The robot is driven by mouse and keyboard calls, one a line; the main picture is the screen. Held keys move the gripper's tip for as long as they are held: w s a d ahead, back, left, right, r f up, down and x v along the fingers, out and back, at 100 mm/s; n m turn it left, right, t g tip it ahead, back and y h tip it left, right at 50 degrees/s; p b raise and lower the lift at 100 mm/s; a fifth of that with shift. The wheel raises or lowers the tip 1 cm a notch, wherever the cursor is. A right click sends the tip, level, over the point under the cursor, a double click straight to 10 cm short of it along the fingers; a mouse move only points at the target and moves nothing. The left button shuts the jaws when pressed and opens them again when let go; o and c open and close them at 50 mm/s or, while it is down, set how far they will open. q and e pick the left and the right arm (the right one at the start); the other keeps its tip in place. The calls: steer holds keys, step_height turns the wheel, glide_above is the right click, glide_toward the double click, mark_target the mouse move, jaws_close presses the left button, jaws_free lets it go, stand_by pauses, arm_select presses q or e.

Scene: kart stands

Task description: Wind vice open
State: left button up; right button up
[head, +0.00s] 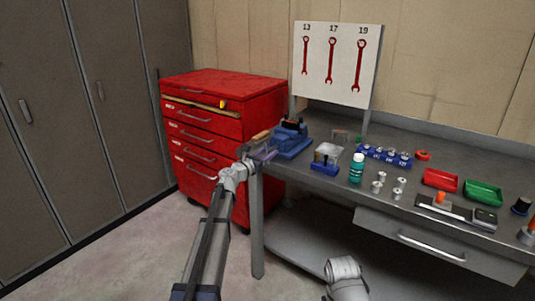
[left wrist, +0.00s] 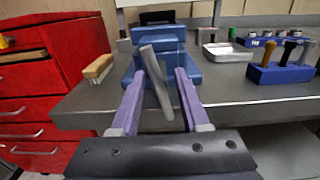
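The blue vice (head: 290,143) stands on the left end of the workbench. In the left wrist view the vice (left wrist: 178,72) is straight ahead, with a grey handle bar (left wrist: 154,68) slanting down in front of it. My left gripper (head: 264,154) is at the bench's left front corner, at the near side of the vice. In the left wrist view its two purple fingers (left wrist: 159,74) are apart, with the bar between them. A gap shows at the left finger; contact on the right is unclear. My right gripper is out of view.
A wooden-handled brush (left wrist: 97,68) lies left of the vice. A red drawer cabinet (head: 216,120) stands close on the left. Right of the vice are a blue tool holder (left wrist: 282,73), a green-blue bottle (head: 357,168) and red and green trays (head: 483,193).

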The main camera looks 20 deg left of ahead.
arm_select(q)
jaws_close()
stand_by(0.5)
steer(key=m, duration=0.4)
steer(key=shift+m, duration=0.3)
steer(key=m, duration=1)
steer(key=shift+m, duration=0.4)
steer(key=m, duration=0.4)
steer(key=shift+m, duration=0.4)
steer(key=shift+o, duration=0.8)
jaws_free()
